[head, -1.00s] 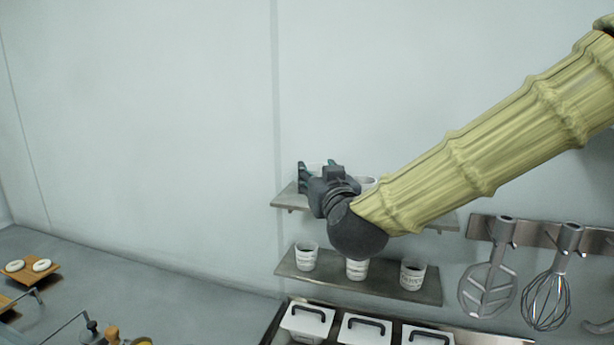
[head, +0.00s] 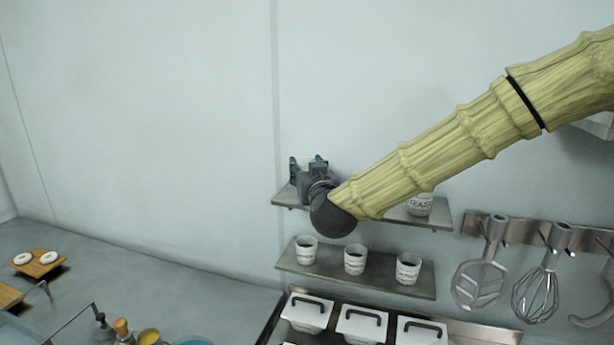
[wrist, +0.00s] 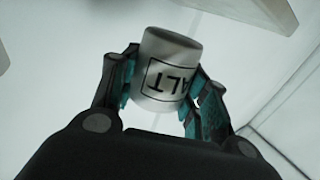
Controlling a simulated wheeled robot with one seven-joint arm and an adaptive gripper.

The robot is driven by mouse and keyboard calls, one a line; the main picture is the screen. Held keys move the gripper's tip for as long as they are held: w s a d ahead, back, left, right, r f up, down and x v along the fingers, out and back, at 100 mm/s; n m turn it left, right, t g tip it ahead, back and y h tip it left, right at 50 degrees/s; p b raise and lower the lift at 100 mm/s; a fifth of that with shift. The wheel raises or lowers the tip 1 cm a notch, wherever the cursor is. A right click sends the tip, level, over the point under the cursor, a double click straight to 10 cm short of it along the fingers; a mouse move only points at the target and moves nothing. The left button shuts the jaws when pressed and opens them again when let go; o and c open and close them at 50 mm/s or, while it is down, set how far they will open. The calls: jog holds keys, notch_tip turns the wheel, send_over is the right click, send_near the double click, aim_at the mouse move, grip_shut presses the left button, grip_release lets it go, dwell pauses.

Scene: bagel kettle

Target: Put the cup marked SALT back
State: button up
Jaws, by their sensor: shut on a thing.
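The white cup (wrist: 172,62) is between the two teal-padded fingers of my gripper (wrist: 160,80) in the wrist view. The letters "ALT" show in a black box on it, upside down in that picture. My gripper (head: 307,165) is shut on this cup. In the head view it is at the left end of the upper shelf (head: 285,197), and the cup is hidden behind it. I cannot tell whether the cup touches the shelf.
Another labelled cup (head: 420,204) stands at the right of the upper shelf. The lower shelf (head: 330,267) holds three cups. Lidded white containers (head: 307,311) are below. A whisk (head: 541,290) hangs at the right. My arm hides the upper shelf's middle.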

notch_tip(320, 180, down, 2)
jog(key=shift+w+f+p, duration=0.1)
jog(key=shift+p, duration=0.5)
jog(key=shift+f, duration=0.2)
jog(key=shift+f, duration=0.15)
jog(key=o, duration=1)
jog(key=shift+c, duration=0.2)
jog(key=b+v, duration=0.6)
jog(key=v, duration=0.6)
